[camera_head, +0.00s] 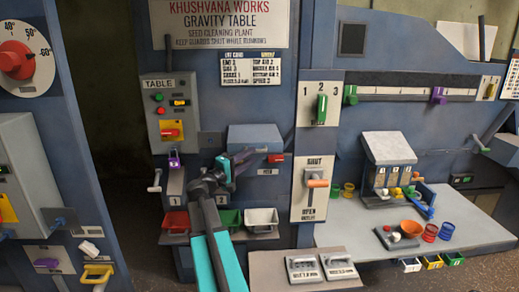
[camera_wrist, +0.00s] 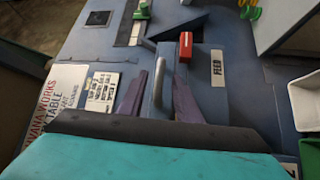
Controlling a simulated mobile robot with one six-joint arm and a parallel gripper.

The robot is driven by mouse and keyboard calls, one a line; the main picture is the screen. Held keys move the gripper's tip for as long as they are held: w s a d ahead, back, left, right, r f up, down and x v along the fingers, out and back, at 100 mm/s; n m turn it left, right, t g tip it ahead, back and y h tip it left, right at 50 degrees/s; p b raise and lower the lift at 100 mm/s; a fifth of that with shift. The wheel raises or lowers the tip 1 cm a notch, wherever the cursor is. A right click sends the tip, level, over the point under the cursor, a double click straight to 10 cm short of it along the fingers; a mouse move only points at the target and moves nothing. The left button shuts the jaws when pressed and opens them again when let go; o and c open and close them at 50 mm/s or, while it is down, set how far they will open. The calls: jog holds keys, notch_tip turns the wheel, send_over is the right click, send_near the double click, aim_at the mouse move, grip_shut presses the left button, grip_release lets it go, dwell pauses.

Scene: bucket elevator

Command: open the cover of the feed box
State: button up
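The feed box is a blue-grey box with a flat cover (camera_head: 255,131) on the gravity table's front panel. A FEED label (camera_head: 267,171) is below it, also seen in the wrist view (camera_wrist: 217,67). A red latch or tab (camera_head: 275,158) sits at its lower right; it shows in the wrist view (camera_wrist: 185,45). A grey bar handle (camera_wrist: 152,66) stands out between my fingers in the wrist view. My gripper (camera_head: 238,160) is at the box's lower left front. Its dark fingers (camera_wrist: 160,80) are apart on either side of the handle; contact is not clear. The cover looks shut.
Red, green and white bins (camera_head: 261,219) stand on a shelf below the box. A TABLE control panel (camera_head: 168,113) is to the left. A SHUT/OPEN lever panel (camera_head: 314,188) is to the right, then a grey bench (camera_head: 340,232) with small items.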

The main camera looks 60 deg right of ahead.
aim_at(259, 150)
jog(key=shift+p+x, duration=0.8)
jog(key=shift+x, duration=2.1)
grip_shut()
jog(key=shift+r, duration=0.2)
